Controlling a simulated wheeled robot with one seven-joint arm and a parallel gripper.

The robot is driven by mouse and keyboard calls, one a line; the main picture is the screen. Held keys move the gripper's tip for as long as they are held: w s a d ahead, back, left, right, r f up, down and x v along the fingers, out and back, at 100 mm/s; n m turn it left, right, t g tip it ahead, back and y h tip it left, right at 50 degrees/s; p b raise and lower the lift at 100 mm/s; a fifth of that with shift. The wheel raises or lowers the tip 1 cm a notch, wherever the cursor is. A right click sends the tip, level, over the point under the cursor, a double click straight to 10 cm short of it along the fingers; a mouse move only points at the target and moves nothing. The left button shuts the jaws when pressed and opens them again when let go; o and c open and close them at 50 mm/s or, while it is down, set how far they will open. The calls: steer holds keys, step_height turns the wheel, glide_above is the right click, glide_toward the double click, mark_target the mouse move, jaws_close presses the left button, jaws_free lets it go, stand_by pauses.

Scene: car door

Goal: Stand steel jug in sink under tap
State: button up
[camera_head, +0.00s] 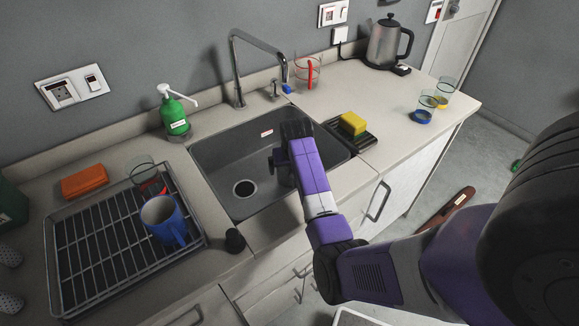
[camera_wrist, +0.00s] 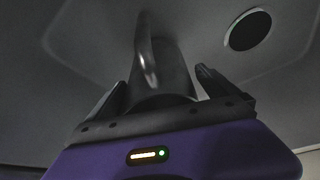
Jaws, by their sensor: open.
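The steel jug (camera_wrist: 165,62), a dark metal body with a handle, shows in the wrist view between the two fingers of my open gripper (camera_wrist: 162,92). It appears to be inside the grey sink (camera_head: 222,160), near the drain hole (camera_wrist: 248,28). Whether the fingers touch it, and whether it is fully upright, I cannot tell. In the head view my gripper (camera_head: 281,168) reaches down into the right part of the sink, and my arm hides most or all of the jug. The tap (camera_head: 236,70) rises behind the sink, its spout bending right over the rear edge.
A yellow sponge (camera_head: 352,123) lies on a dark tray right of the sink. A green soap bottle (camera_head: 173,115) stands behind left. A drying rack (camera_head: 85,255) with a blue mug (camera_head: 163,220) is on the left. A kettle (camera_head: 383,44) and glasses stand farther right.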

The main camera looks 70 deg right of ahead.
steer(key=shift+r, duration=0.3)
steer(key=v, duration=1.1)
steer(key=shift+s+a+r, duration=0.15)
steer(key=shift+a+r, duration=0.05)
steer(key=shift+r, duration=0.15)
